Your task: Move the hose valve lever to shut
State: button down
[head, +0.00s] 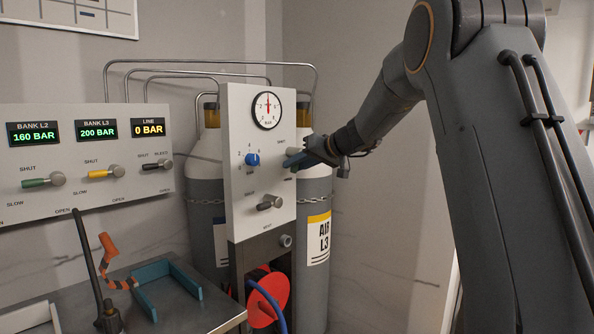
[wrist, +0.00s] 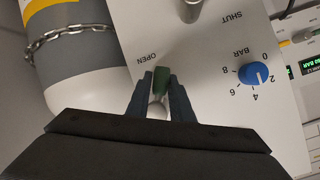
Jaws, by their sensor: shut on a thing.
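A lever with a green handle (wrist: 161,82) and a silver hub is on the white panel (head: 238,115); I take it as the hose valve lever. In the wrist view its handle points towards the OPEN mark. In the head view this is downwards on the panel's right side. My gripper (wrist: 159,79) has its two blue fingers on either side of the green handle, shut on it. In the head view my gripper (head: 298,160) covers most of the lever.
A blue BAR knob (head: 252,160) sits left of the lever, with a dark lever (head: 270,203) below and a gauge (head: 266,110) above. Gas cylinders (head: 316,208) stand behind the panel. A red hose reel (head: 274,288) is underneath. A bench (head: 195,306) stands left.

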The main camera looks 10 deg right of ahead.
jog(key=m+y, duration=0.1)
jog(key=m+g+b, duration=0.1)
jog(key=a+r+m+y+b, duration=0.1)
jog(key=shift+s+m+y, duration=0.3)
jog(key=shift+s, duration=0.05)
jog(key=m+y, duration=0.1)
jog(key=r+m+g+y, duration=0.1)
jog(key=shift+s+a+r+m, duration=0.2)
jog(key=shift+a+m, duration=0.1)
jog(key=shift+m, duration=0.1)
jog(key=shift+r+m+y+b, duration=0.3)
jog(key=shift+r+m+y, duration=0.15)
jog(key=shift+m+y, duration=0.4)
jog(key=shift+m, duration=0.25)
jog(key=c, duration=1.6)
grip_release()
jog(key=shift+o, duration=0.2)
jog(key=b+v, duration=0.1)
jog(key=v, duration=0.6)
jog(key=shift+s+d+r, duration=0.2)
jog(key=shift+s+d, duration=0.05)
jog(key=shift+s, duration=0.05)
